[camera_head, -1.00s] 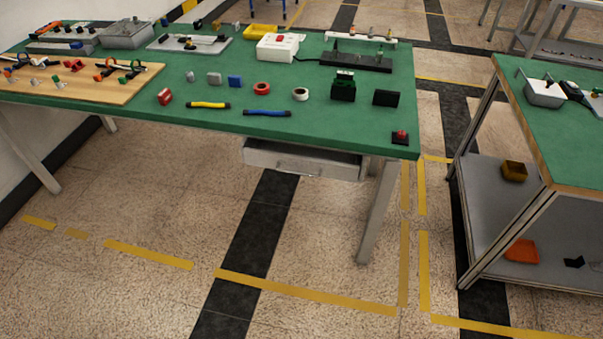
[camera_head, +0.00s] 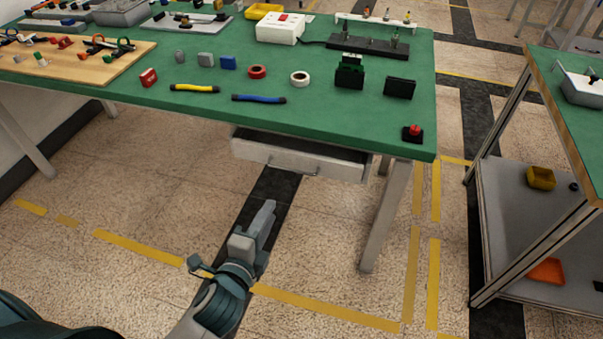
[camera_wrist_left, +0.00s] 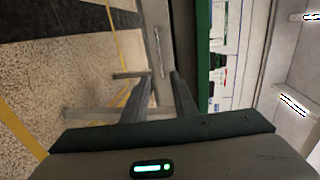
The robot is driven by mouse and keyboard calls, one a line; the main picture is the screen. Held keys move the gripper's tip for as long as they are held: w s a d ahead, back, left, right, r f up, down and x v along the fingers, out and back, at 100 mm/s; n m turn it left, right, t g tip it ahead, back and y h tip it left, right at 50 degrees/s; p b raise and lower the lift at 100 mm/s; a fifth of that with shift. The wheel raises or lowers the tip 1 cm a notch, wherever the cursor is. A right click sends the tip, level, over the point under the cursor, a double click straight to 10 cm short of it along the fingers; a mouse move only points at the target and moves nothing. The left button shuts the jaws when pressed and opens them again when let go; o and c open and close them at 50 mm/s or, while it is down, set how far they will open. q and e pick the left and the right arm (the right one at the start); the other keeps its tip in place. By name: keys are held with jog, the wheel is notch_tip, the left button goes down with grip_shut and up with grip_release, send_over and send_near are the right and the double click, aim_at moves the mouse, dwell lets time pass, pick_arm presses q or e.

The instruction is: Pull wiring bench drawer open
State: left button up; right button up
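The wiring bench (camera_head: 330,118) has a green top. Its grey drawer (camera_head: 262,152) hangs under the top's front edge, with a bar handle (camera_head: 293,168) on its front. A dark gap shows above the drawer front. My left gripper (camera_head: 268,208) is below and in front of the drawer, apart from the handle. In the left wrist view its two fingers (camera_wrist_left: 162,92) are spread with nothing between them. The handle (camera_wrist_left: 157,52) stands ahead of them on the drawer front (camera_wrist_left: 158,18). My right gripper is in neither view.
A bench leg (camera_head: 385,215) stands right of the drawer. A red-button box (camera_head: 412,134) sits at the top's front right corner. Tape rolls, tools and boards lie on the top. A second table (camera_head: 572,120) with a lower shelf stands at right. Floor before the drawer is clear.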

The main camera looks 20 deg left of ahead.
aim_at(292, 171)
pick_arm(q)
jog(key=shift+w, duration=0.1)
dwell(0.3)
